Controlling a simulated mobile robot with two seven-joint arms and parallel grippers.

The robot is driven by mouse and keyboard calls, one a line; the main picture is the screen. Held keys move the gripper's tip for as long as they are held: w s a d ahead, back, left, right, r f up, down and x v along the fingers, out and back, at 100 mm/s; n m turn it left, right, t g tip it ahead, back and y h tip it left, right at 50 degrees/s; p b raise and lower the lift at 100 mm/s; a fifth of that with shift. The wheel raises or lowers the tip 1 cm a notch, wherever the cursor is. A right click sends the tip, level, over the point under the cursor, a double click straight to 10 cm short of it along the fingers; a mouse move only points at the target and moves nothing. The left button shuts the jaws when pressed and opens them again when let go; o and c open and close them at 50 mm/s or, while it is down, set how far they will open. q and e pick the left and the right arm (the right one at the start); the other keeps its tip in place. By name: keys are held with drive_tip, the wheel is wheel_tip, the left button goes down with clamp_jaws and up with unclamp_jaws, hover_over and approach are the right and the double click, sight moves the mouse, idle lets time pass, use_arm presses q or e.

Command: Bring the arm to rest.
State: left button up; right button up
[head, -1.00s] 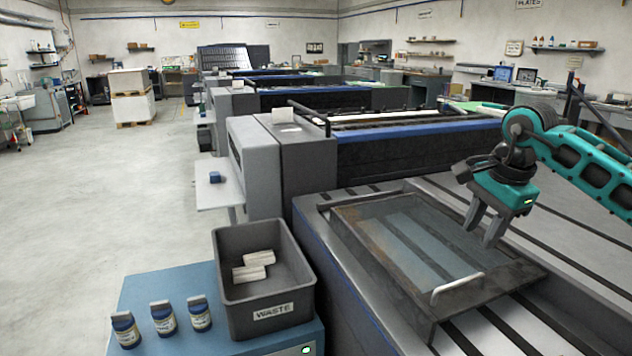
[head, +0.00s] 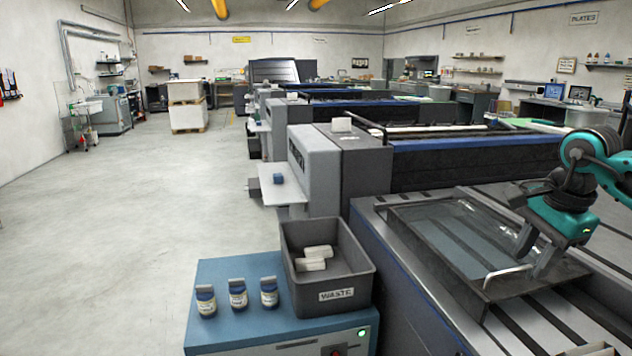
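My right gripper (head: 540,260) comes in from the right on a teal arm and points down. Its two dark grey fingers look apart, with nothing seen between them. It shows over the right side of a shallow framed tray (head: 448,268) with a glassy bottom. A pale curved handle (head: 508,275) is just left of the fingers. I cannot tell whether the fingers touch the tray. My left gripper is not in view.
The tray lies on a slotted grey press bed (head: 372,208). Open floor (head: 130,220) lies further left.

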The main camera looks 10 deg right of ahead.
drive_tip(key=s+a+f+m+t+y, duration=0.1)
drive_tip(key=a+f+m+t+y, duration=0.25)
drive_tip(key=a+m+y, duration=0.95)
drive_tip(key=s+a+f+m+t+y, duration=0.1)
drive_tip(key=a+f+m+t+y, duration=0.3)
drive_tip(key=a, duration=1.6)
drive_tip(key=s+d+f+m+t+h, duration=0.1)
drive_tip(key=d+f+m+t+h, duration=0.35)
drive_tip(key=m, duration=0.75)
drive_tip(key=s+d+f+m+t+h, duration=0.1)
drive_tip(key=s+f+m+t+h, duration=0.1)
drive_tip(key=f+m+h, duration=0.75)
drive_tip(key=s+d+f+m+g+h, duration=0.1)
drive_tip(key=s+f+m+g, duration=0.4)
drive_tip(key=s+f+m, duration=0.6)
drive_tip(key=d+m, duration=0.1)
drive_tip(key=m, duration=0.2)
drive_tip(key=shift+s+d+f, duration=0.15)
drive_tip(key=shift+s, duration=0.2)
